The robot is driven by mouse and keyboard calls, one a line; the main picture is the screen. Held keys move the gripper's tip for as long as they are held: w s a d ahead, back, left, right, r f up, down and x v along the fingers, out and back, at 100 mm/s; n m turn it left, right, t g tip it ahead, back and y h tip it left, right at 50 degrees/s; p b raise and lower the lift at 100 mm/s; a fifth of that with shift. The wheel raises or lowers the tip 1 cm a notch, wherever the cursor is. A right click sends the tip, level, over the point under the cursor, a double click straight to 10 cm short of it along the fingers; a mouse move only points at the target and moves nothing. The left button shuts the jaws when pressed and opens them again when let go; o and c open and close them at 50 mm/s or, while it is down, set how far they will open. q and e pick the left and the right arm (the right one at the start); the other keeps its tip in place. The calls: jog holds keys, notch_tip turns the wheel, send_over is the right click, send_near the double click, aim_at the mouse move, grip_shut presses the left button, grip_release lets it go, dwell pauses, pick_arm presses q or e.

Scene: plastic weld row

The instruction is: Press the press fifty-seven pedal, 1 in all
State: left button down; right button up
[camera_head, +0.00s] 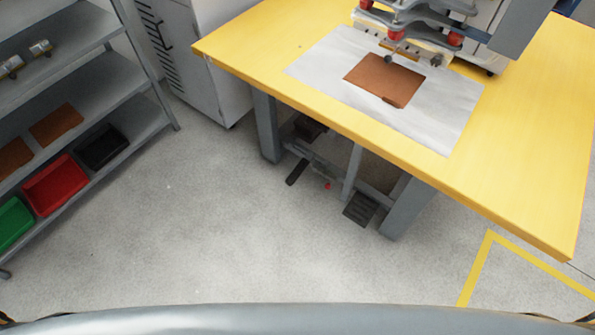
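A yellow-topped table (520,165) carries a press machine (410,35) at its back edge, with red and grey parts on its head. Under the table, near the floor, a dark ribbed foot pedal (360,209) sits by the right table leg. A second dark, elongated pedal-like piece (296,172) sticks out farther left, with a small red spot between the two. I cannot read any number on the press, so I cannot tell which is press fifty-seven. Neither of my grippers shows in the head view, and nothing visible touches the pedals.
A brown sheet (384,80) lies on a white sheet (330,55) on the table. A grey shelf (85,95) at left holds brown pieces and red, green and black bins. A pale cabinet (190,60) stands behind. Grey floor (240,245) in front is clear, with yellow tape (478,265) at right.

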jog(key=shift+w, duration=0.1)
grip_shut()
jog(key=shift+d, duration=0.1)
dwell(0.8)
